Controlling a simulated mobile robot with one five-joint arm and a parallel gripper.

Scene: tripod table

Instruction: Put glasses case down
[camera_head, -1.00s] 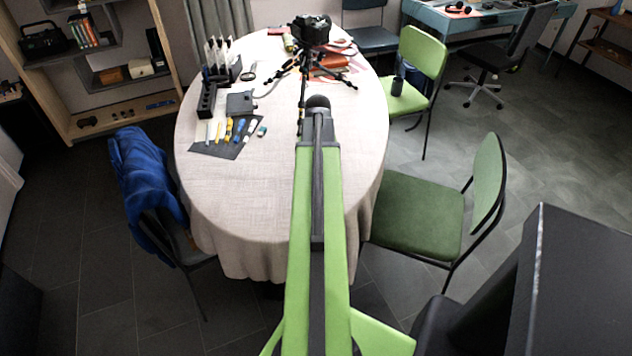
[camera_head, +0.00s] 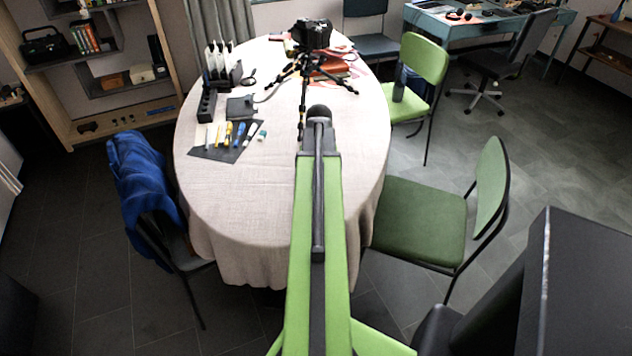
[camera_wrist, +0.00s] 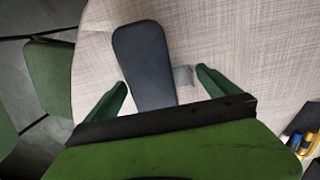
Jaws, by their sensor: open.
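The glasses case, dark grey, long and rounded at its far end, shows in the wrist view (camera_wrist: 143,58) against the pale tablecloth. It looks to lie on the table (camera_head: 225,215), though its near end is hidden behind my gripper. My gripper (camera_wrist: 160,88) is open, its two green fingers spread on either side of the case. The left finger is close to the case; a clear gap shows on the right. In the head view my arm reaches over the table and hides both gripper and case.
A camera on a tripod (camera_head: 312,36) stands beyond my arm's end. A dark mat (camera_head: 222,153) with several coloured markers lies to the left, near a black organizer (camera_head: 207,103). Green chairs (camera_head: 420,220) stand right; a chair with a blue jacket (camera_head: 148,190) stands left. The front-left tablecloth is clear.

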